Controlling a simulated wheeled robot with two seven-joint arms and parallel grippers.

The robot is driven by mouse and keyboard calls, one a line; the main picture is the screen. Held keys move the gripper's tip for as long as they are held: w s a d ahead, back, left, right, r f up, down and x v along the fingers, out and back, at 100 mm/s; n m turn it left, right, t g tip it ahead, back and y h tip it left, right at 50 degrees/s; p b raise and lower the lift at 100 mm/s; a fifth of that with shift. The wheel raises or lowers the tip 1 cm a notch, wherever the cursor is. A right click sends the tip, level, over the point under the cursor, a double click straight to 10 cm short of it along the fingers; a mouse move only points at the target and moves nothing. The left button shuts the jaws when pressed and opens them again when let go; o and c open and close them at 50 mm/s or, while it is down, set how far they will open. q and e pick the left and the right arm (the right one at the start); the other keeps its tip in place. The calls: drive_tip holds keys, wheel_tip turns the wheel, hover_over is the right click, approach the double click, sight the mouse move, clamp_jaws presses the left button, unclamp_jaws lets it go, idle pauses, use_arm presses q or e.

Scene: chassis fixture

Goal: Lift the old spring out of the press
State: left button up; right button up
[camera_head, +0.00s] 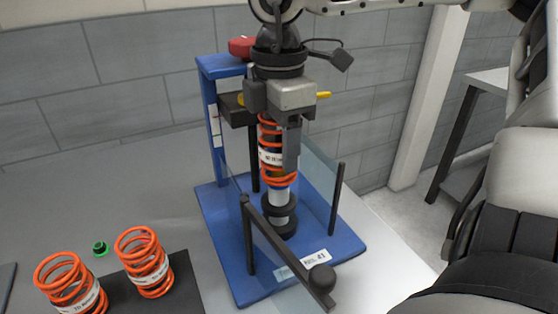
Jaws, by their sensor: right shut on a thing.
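My right gripper (279,148) reaches down from above and is shut on the spring's upper part. One grey finger covers its right side; the other finger is mostly hidden. The spring's top is hidden behind the gripper. My left gripper is not in view.
A clear guard (270,238) with black posts and a round knob stands in front of the spring. Two orange springs (145,262) stand on a black mat (188,290) at left, with a green ring (100,248) behind them. A grey block wall is behind.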

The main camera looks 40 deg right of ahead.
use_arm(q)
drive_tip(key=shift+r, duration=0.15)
use_arm(e)
wheel_tip(320, 180, up, 13)
idle(0.4)
drive_tip(key=shift+f+b, duration=2.55)
drive_tip(key=shift+f, duration=0.6)
drive_tip(key=shift+f+b, duration=0.45)
drive_tip(key=shift+f, duration=0.05)
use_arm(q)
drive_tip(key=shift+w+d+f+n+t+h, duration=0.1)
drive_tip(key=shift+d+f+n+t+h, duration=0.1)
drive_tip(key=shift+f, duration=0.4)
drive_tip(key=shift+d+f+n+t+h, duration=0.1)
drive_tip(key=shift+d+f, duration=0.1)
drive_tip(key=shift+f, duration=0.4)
